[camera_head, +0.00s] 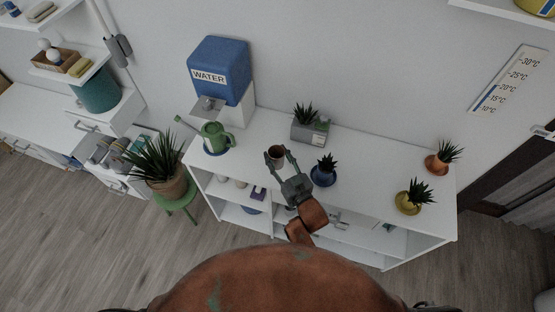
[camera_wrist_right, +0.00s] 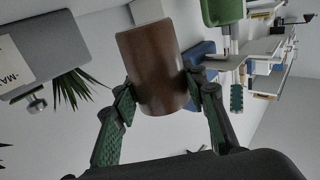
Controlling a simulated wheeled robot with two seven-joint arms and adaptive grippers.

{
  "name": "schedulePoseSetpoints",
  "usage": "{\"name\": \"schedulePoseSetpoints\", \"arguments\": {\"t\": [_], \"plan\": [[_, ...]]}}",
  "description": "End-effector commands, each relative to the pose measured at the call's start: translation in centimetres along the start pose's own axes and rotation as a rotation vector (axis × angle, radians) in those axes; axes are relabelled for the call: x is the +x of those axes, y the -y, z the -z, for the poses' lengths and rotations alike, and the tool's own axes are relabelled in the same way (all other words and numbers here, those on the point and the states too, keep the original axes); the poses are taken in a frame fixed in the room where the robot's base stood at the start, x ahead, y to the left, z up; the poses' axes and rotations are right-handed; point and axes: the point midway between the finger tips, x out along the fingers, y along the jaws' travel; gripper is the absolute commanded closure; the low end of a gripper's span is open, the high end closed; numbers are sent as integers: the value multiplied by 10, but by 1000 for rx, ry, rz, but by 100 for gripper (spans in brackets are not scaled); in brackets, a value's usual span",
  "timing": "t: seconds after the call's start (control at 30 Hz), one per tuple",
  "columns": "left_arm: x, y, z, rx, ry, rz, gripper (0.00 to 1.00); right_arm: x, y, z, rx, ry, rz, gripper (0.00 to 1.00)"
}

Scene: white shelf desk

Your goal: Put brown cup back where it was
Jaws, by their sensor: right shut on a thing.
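The brown cup (camera_head: 276,156) is between the fingers of my right gripper (camera_head: 283,168), over the white shelf desk (camera_head: 342,208) in the head view. In the right wrist view the brown cup (camera_wrist_right: 156,66) fills the middle, with a green-padded finger (camera_wrist_right: 165,112) of the right gripper on each side of it. The right gripper is shut on the cup. I cannot tell from the head view whether the cup touches the desk top. My left gripper is not in view.
A blue-potted plant (camera_head: 324,171) stands just right of the gripper. A grey planter (camera_head: 310,128) is behind it. A green watering can (camera_head: 215,138) and a blue water dispenser (camera_head: 220,72) are to the left. Yellow (camera_head: 408,203) and orange (camera_head: 437,164) pots stand at the right.

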Motion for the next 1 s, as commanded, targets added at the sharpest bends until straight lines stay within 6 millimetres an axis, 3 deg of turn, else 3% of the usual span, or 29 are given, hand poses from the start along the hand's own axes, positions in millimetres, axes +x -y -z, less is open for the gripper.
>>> {"name": "schedulePoseSetpoints", "arguments": {"t": [0.37, 0.53, 0.93, 0.97, 1.0], "plan": [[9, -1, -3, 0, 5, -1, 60, 20, -11, -27, 0, -2, 0, 89], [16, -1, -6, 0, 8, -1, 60, 18, -11, -54, 1, 1, 0, 89], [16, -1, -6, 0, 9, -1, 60, 18, -10, -58, 0, -3, 0, 89], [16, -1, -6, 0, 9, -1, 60, 18, -11, -58, 0, -1, 0, 59], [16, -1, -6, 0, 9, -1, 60, 18, -11, -58, 0, -1, 0, 56]]}}
